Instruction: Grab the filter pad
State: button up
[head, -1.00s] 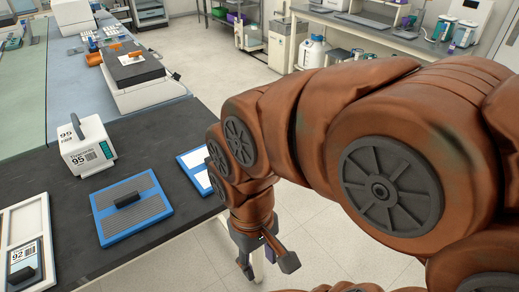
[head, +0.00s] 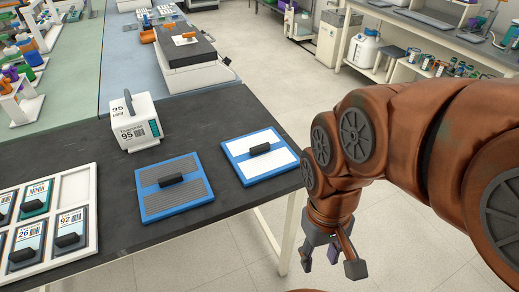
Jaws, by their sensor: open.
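Two flat blue-framed pads with black handles lie on the dark bench top. One pad (head: 190,203) has a grey ribbed face. The other pad (head: 275,168), to its right near the bench edge, has a plain white face. No label shows which is the filter pad. My gripper (head: 331,262) hangs fingers down beyond the bench's right edge, over the floor. It is open and empty, apart from both pads, to the lower right of the white one.
A white cartridge box (head: 136,124) marked 95 stands behind the grey pad. A white tray (head: 92,208) with numbered cartridges lies at the left. The bench's right edge (head: 296,189) lies between the pads and my gripper. Open floor (head: 385,225) is on the right.

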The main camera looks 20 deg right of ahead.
aim_at(255, 157)
jog(key=u, duration=3.4)
jog(key=k, duration=1)
jog(key=z, duration=1.7)
